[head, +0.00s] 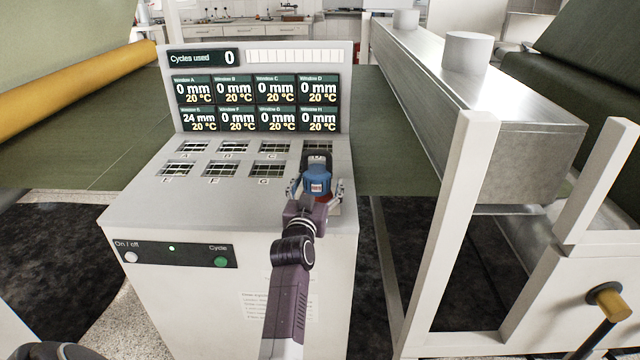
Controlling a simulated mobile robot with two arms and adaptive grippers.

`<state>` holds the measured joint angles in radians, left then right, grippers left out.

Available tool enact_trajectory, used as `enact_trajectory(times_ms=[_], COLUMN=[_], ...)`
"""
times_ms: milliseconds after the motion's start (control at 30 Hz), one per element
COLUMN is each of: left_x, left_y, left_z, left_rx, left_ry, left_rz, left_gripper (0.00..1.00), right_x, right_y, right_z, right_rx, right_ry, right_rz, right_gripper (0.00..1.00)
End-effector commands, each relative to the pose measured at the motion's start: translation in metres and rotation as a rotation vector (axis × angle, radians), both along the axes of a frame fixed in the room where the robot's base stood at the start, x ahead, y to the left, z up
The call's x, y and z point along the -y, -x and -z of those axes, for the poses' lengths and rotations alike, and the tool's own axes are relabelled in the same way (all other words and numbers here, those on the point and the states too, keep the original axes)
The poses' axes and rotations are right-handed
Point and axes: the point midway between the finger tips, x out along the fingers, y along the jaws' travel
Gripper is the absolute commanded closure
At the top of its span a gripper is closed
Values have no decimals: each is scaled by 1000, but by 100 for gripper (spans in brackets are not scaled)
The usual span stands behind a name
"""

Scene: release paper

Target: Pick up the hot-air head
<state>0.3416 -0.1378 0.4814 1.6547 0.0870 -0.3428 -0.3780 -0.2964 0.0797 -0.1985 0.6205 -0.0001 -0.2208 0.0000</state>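The hot-air head (317,180) has a blue body with a small label, a black upper part and some red at its lower end. It is at the right end of the grey console's top, by the rightmost window openings. My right arm reaches up from the bottom. Its gripper (316,190) has one finger on each side of the blue body. I cannot tell whether the fingers touch it. The gripper and wrist hide part of its lower end.
The console (130,205) has several gridded windows, an upright display panel (255,58) and a front strip with a green Cycle button (220,262). The Window E readout (196,118) shows 24 mm. A metal beam (480,95) and white frame post (455,220) stand close on the right.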

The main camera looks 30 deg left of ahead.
Motion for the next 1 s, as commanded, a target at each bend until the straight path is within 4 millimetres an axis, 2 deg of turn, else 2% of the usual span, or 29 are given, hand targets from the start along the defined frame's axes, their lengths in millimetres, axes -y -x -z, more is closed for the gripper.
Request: enact_trajectory(times_ms=[100, 200, 433, 733, 1000], left_x=[0, 0, 0, 0, 0], left_y=[0, 0, 0, 0, 0], left_z=[-1, -1, 0, 2, -3], left_rx=[1, 1, 0, -4, 5], left_ry=[0, 0, 0, 2, -3], left_rz=[0, 0, 0, 1, -1], left_gripper=[28, 39, 65, 98, 100], right_x=[-6, -5, -2, 0, 1], right_y=[-16, -14, 14, 8, 0], right_z=[-1, -1, 0, 0, -1], right_rx=[22, 19, -20, -10, 2], right_ry=[-8, -7, -1, 0, 1], right_rz=[1, 0, -1, -2, -3], right_gripper=[60, 60, 60, 60, 60])
